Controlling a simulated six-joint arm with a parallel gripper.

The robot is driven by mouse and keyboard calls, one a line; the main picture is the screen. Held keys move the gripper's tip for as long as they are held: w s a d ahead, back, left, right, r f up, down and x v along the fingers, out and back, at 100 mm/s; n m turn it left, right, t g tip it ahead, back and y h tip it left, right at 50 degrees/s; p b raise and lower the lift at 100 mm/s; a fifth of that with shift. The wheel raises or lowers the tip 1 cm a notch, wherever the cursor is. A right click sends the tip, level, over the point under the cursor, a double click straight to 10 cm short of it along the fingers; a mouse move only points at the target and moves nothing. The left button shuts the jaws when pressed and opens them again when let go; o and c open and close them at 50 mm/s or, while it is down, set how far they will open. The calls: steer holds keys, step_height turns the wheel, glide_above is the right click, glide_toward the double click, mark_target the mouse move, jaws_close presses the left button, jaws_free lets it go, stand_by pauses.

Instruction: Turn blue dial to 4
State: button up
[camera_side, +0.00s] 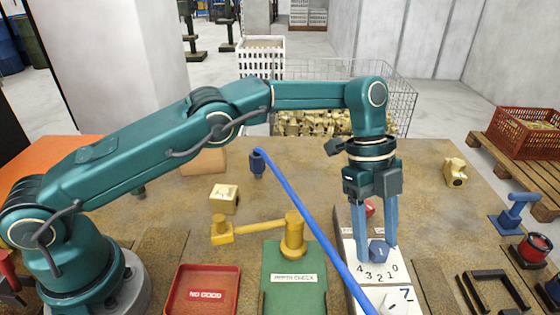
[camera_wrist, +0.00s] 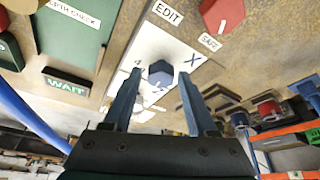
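The blue dial (camera_side: 379,250) sits on a white panel (camera_side: 352,246) printed with the numbers 4, 3, 2, 1, 0 along its near side. In the wrist view, the blue dial (camera_wrist: 160,72) appears between my two fingers, on the white panel marked X (camera_wrist: 188,58). My gripper (camera_side: 377,254) points down over the panel, with one blue finger on each side of the dial. The fingers are open, and the wrist view shows gaps between them and the dial (camera_wrist: 159,76). I cannot tell which number the dial points to.
A second white panel marked Z (camera_side: 404,297) lies nearer. A red knob (camera_side: 370,208) is behind the dial. A long blue rod (camera_side: 312,225) slants past on the left. A green depth-check mat (camera_side: 294,300) with a brass part (camera_side: 293,236) and a red tray (camera_side: 208,290) lie left.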

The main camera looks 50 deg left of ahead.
steer(key=shift+n, duration=0.4)
steer(key=n+t, duration=0.1)
steer(key=n, duration=0.3)
steer(key=n+t, duration=0.1)
steer(key=shift+s+n+t, duration=0.3)
steer(key=shift+n, duration=0.1)
steer(key=n+t, duration=0.1)
steer(key=n, duration=0.2)
steer(key=n+t, duration=0.1)
steer(key=n, duration=0.1)
steer(key=shift+s+d+n+y, duration=0.15)
steer(key=shift+d+n+y, duration=0.05)
steer(key=shift+n+y, duration=0.2)
steer(key=s+a+r+n+t, duration=0.3)
steer(key=a+r, duration=0.9)
steer(key=r, duration=0.4)
steer(key=s+a+f+n+y, duration=0.1)
steer(key=s+a+f+n, duration=0.2)
steer(key=s, duration=0.4)
steer(key=s+a+f+n+y, duration=0.2)
steer(key=s+a+f+n, duration=0.1)
steer(key=s+a, duration=0.3)
steer(key=shift+s+g, duration=0.3)
steer(key=shift+s, duration=0.95)
